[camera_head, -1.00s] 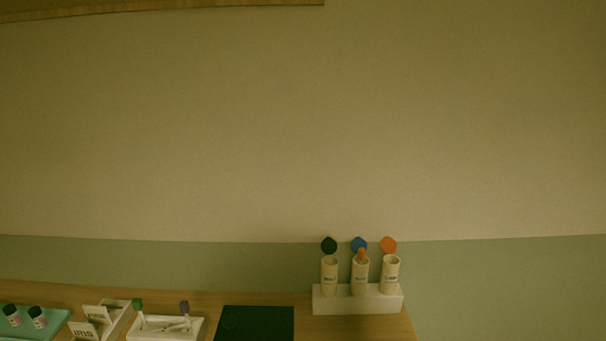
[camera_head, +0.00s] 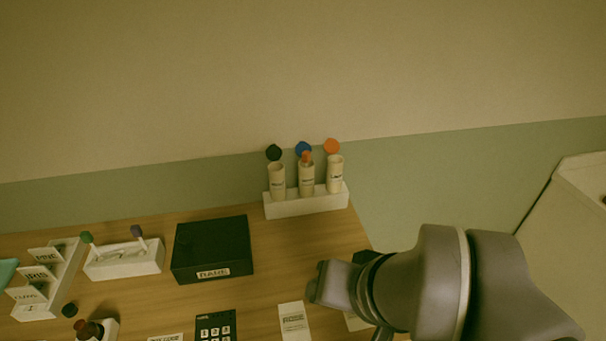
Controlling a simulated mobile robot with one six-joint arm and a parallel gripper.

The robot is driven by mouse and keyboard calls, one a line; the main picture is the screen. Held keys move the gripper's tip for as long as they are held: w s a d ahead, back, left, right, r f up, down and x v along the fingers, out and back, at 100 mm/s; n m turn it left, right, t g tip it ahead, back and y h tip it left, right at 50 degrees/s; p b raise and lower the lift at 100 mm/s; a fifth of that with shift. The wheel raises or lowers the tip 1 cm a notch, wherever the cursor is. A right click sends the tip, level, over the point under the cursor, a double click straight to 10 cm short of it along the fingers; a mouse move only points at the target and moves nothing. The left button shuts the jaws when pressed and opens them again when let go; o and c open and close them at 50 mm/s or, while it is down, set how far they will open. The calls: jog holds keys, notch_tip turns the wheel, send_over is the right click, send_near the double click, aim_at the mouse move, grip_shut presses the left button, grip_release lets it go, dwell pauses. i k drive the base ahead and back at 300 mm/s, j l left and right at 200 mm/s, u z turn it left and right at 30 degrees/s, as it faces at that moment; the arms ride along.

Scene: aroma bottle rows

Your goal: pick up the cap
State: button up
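A small dark round piece that looks like a cap (camera_head: 69,310) lies on the wooden table at the lower left. A brown-topped bottle (camera_head: 90,329) stands close to it, cut by the bottom edge. My gripper (camera_head: 318,284) reaches in from the right over the table's right part, well apart from the dark cap. Its fingers are small and dark here, so I cannot tell whether they are open or shut, and no held thing shows.
A white rack (camera_head: 308,207) with cream tubes stands at the back, with dark, blue and orange round tops behind. A black box (camera_head: 211,249), a white tray (camera_head: 126,263) and a label rack (camera_head: 45,290) line the table. Cards lie in front.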

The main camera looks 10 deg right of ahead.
aim_at(70, 309)
jog(key=k+u, duration=0.1)
jog(key=u, duration=0.4)
jog(key=k+j+u, duration=0.1)
jog(key=u, duration=0.4)
jog(key=j+u, duration=0.2)
jog(key=u, duration=0.3)
jog(key=k+j, duration=0.05)
